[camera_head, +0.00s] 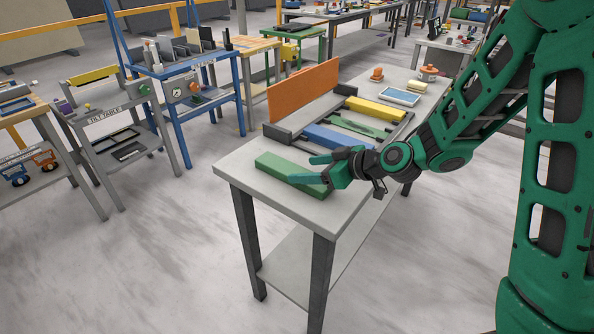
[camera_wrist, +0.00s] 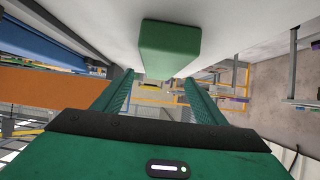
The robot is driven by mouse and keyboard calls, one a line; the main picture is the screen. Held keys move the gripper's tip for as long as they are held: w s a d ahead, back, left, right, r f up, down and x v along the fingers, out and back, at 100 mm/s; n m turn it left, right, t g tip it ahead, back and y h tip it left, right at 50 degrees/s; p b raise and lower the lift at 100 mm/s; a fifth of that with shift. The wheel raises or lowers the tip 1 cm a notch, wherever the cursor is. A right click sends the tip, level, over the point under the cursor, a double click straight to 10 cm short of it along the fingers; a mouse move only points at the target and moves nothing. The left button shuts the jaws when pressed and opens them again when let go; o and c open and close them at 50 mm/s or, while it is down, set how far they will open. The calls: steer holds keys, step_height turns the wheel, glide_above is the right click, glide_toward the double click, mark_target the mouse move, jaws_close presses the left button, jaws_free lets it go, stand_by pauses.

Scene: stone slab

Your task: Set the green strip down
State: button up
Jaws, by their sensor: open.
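The green strip (camera_head: 278,167) lies on the pale slab (camera_head: 236,170) near its front left end, long side along the edge. My gripper (camera_head: 311,167) is open at the strip's right end, with its fingers apart and nothing seen clamped between them. In the wrist view, the end of the green strip (camera_wrist: 169,48) shows above and beyond the two fingertips (camera_wrist: 158,77), against the slab surface. Whether a finger touches the strip cannot be told.
A dark rack behind my gripper holds a blue bar (camera_head: 333,137), a thin green piece (camera_head: 360,125) and a yellow bar (camera_head: 376,109). An upright orange panel (camera_head: 303,91) stands behind it.

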steer(key=v, duration=0.6)
steer(key=s+d+m+g+h, duration=0.1)
steer(key=s+d+m+h, duration=0.1)
steer(key=s+d, duration=0.35)
steer(key=s+d+f+m+g+h, duration=0.1)
steer(key=s+d+m+h, duration=0.15)
steer(key=d, duration=0.65)
steer(key=s+d+m+g+h, duration=0.2)
steer(key=s+d+m+h, duration=0.15)
steer(key=d, duration=0.35)
steer(key=s+d+r+m+g, duration=0.1)
steer(key=s+d+m, duration=0.3)
steer(key=s, duration=0.5)
steer(key=s+d+r+m+g+h, duration=0.1)
steer(key=s+d+m, duration=0.3)
steer(key=s, duration=0.6)
steer(key=d+r+g, duration=0.1)
steer(key=d, duration=0.1)
steer(key=shift+d+r+m+g, duration=0.3)
steer(key=shift+m+g, duration=0.1)
